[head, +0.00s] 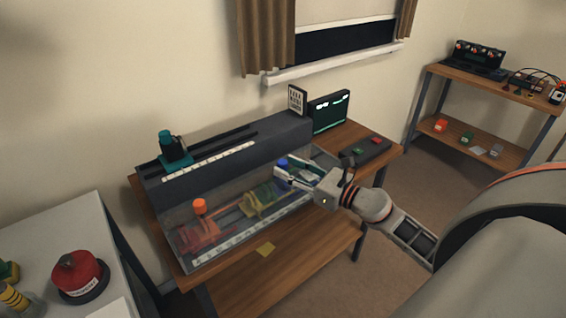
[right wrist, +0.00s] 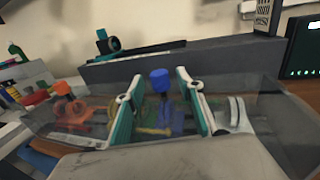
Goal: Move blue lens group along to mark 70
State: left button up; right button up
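The blue lens group (right wrist: 165,122) shows through a clear cover (head: 180,212), its blue knob (right wrist: 160,80) standing above the cover. In the head view the blue knob (head: 283,163) is at the right part of the long grey bench unit. My right gripper (head: 284,172) is at this knob. In the right wrist view the two fingers of my right gripper (right wrist: 160,100) stand apart on either side of the knob, with gaps to it. Two white scale strips (head: 210,160) run along the unit; their numbers are too small to read. My left gripper is not in view.
Left of the blue group are a yellow group (head: 263,199) and a red group (head: 198,232) with an orange knob (head: 199,206). A teal device (head: 172,150) stands on the unit's back. A screen (head: 328,112) and control box (head: 366,152) stand at right.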

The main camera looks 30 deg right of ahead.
jog(key=shift+x, duration=0.9)
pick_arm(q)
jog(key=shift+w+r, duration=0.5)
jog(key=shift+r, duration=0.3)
pick_arm(e)
jog(key=shift+w+a, duration=0.15)
jog(key=shift+w, duration=0.15)
